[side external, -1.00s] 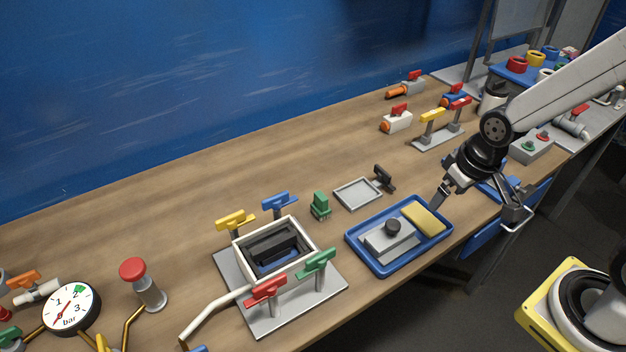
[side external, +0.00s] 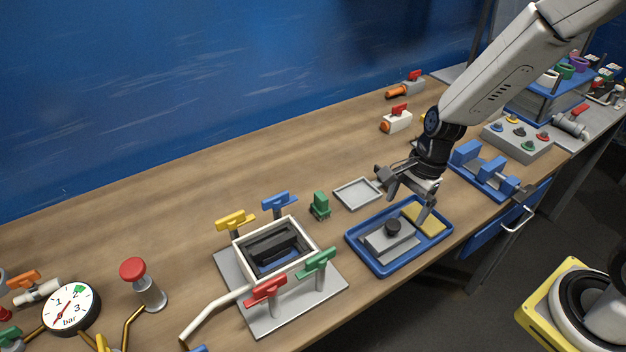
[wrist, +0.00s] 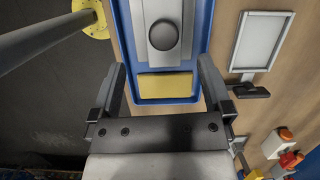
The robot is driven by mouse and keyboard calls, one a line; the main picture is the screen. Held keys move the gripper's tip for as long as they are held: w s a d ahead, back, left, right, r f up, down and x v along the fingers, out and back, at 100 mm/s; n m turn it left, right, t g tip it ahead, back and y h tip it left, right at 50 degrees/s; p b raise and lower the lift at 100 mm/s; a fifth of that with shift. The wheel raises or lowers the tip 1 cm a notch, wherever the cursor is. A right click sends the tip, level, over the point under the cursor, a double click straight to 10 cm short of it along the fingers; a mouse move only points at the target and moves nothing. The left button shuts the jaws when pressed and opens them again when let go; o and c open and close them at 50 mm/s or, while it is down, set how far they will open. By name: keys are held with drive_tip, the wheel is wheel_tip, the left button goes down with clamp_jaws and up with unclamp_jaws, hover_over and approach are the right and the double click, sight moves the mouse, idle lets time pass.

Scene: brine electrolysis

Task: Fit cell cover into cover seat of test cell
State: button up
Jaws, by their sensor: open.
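The cell cover (side external: 376,244) is a light grey block with a round black knob (side external: 393,227). It lies in the blue tray (side external: 379,271) beside a yellow block (side external: 413,211). In the wrist view, the cover (wrist: 150,58) and its knob (wrist: 163,35) show beyond the yellow block (wrist: 165,85). The test cell (side external: 301,263) is a white-rimmed open box with dark parts inside, on a grey plate (side external: 259,325). My gripper (side external: 402,207) is open and empty, above the tray's right end and apart from the cover. In the wrist view, its fingers (wrist: 163,80) spread on either side of the tray.
Red (side external: 265,291), green (side external: 316,263), yellow (side external: 235,220) and blue (side external: 279,202) valve handles stand around the test cell. A shallow grey tray (side external: 357,194) and a green part (side external: 320,205) lie behind the blue tray. The table's front edge is close to the blue tray.

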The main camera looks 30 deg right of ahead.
sight(394, 223)
drive_tip(key=shift+w+a+f+m, duration=0.1)
drive_tip(key=shift+w+f+m, duration=0.1)
drive_tip(key=shift+m, duration=0.2)
drive_tip(key=shift+x, duration=1.25)
drive_tip(key=shift+a+f, duration=0.15)
drive_tip(key=shift+x, duration=2.45)
drive_tip(key=c, duration=1.3)
